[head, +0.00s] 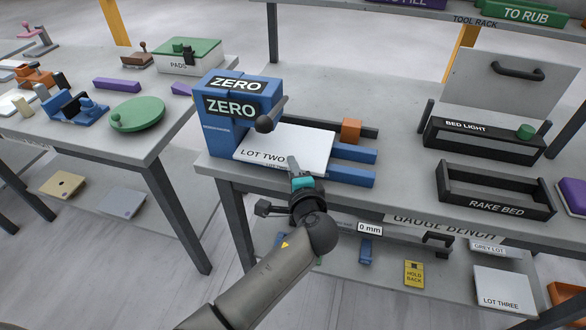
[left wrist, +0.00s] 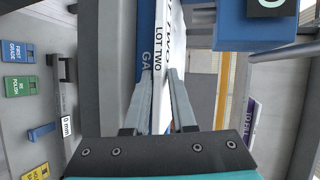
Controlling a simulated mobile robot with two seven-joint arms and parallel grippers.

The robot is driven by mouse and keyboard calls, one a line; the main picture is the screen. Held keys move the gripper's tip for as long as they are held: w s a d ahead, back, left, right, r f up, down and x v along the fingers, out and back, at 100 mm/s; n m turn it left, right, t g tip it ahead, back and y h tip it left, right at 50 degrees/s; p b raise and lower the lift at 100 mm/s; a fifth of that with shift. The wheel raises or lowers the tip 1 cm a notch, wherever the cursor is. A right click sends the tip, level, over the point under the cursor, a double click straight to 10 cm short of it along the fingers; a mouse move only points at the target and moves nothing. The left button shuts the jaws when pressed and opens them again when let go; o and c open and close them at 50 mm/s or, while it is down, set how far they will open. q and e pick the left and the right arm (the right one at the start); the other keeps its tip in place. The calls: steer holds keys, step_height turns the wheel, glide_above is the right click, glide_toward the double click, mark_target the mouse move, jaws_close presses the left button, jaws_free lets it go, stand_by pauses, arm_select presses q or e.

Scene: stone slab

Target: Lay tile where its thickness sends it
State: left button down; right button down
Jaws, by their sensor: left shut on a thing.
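The white tile marked LOT TWO (head: 295,142) lies on the blue gauge (head: 228,120), its left end against the gauge body, whose displays read ZERO. My left gripper (head: 293,166) is shut on the tile's front edge; in the left wrist view the tile (left wrist: 165,75) runs between both fingers (left wrist: 158,100). RAKE BED looks empty. My right gripper is not in view.
A small orange block (head: 351,130) sits behind the tile near the gauge rails. Under the bench are a LOT THREE tile (head: 503,290) and a yellow HOLD BACK tag (head: 414,273). A grey panel with a black handle (head: 515,85) stands behind BED LIGHT. Bench between gauge and trays is clear.

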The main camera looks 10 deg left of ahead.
arm_select(q)
steer(key=shift+f, duration=0.15)
stand_by(0.3)
steer(key=c, duration=1.3)
jaws_free()
jaws_close()
